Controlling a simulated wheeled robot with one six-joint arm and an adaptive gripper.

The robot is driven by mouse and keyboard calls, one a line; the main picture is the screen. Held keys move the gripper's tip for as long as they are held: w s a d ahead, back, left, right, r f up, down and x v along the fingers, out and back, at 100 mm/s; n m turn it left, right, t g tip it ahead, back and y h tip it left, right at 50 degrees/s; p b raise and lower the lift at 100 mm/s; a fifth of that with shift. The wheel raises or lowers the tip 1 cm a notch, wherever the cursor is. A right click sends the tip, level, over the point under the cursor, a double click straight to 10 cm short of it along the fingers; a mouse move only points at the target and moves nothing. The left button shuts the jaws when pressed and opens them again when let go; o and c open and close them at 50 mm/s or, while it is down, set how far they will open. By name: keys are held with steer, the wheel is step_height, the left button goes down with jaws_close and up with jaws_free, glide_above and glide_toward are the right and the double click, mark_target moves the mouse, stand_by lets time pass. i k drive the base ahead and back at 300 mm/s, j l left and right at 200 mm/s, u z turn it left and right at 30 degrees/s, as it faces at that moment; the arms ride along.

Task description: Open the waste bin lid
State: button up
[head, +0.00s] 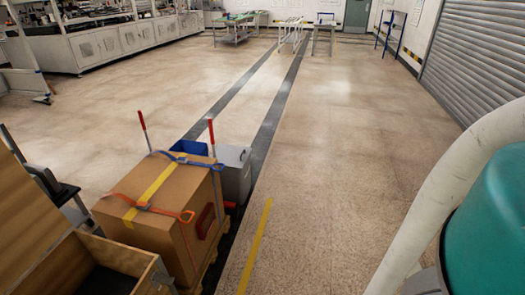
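A grey box-shaped container (235,173) stands on the floor behind a strapped cardboard carton, partly hidden by it. A blue container (189,147) stands beside the grey one, also partly hidden. I cannot tell whether either is the waste bin, and no lid can be made out clearly. My gripper is not in view.
The cardboard carton (165,205) sits on a pallet, front left. An open wooden crate (85,262) is at bottom left. A teal rounded object (490,235) and a pale curved tube (440,200) fill the right edge. The middle floor (330,140) is clear.

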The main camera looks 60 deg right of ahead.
mark_target(234, 156)
steer(key=z, duration=1.3)
steer(key=i+l+u, duration=0.3)
steer(key=i+l, duration=0.85)
steer(key=i, duration=0.2)
steer(key=i+l+u, duration=0.25)
steer(key=i+l, duration=1)
steer(key=l, duration=0.15)
